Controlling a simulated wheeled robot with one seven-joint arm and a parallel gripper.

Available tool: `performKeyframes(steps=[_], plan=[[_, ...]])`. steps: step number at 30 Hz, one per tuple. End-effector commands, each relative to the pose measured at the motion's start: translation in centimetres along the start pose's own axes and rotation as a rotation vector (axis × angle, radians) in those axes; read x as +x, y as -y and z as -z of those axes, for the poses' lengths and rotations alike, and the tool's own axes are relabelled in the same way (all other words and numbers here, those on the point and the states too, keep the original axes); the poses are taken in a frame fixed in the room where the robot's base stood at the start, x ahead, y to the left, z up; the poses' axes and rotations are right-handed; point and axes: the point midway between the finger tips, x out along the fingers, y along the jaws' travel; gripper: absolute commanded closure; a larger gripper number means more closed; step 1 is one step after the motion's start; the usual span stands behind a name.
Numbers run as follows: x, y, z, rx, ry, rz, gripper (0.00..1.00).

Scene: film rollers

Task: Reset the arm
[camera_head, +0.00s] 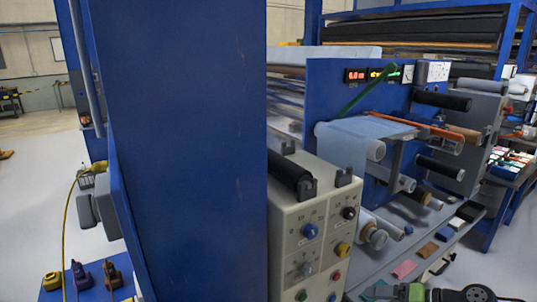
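My gripper cannot be made out in the head camera view. A dark grey and green mechanical part (430,292) shows at the bottom edge, right of centre, cut off by the frame. I cannot tell whether it belongs to my arm. No fingers and no held object are visible.
A tall blue panel (180,150) fills the left centre. A beige control box (312,225) with knobs stands beside it. Behind is a blue roller machine (330,88) with film (350,140) and protruding rollers (440,168). Small items lie on the grey shelf (385,250). Floor (510,265) is clear at right.

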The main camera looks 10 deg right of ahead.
Motion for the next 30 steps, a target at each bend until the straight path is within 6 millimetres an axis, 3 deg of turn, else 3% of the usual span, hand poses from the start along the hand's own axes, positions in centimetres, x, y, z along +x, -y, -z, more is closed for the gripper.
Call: performKeyframes(steps=[3,7,11,15,18,22,25,30], plan=[[2.3,5.3,-1.8,-0.09,0.144,-0.164,0.2],[3.5,11.4,-5.4,-0.216,0.264,-0.384,0.2],[2.9,17.0,-9.7,-0.353,0.302,-0.572,0.2],[0.4,21.7,-14.8,-0.494,0.264,-0.711,0.2],[-2.2,23.9,-18.5,-0.581,0.206,-0.759,0.2],[-5.3,24.7,-22.1,-0.653,0.132,-0.763,0.2],[-6.6,24.5,-23.5,-0.674,0.101,-0.751,0.2],[-7.1,24.2,-24.0,-0.679,0.089,-0.746,0.2]])
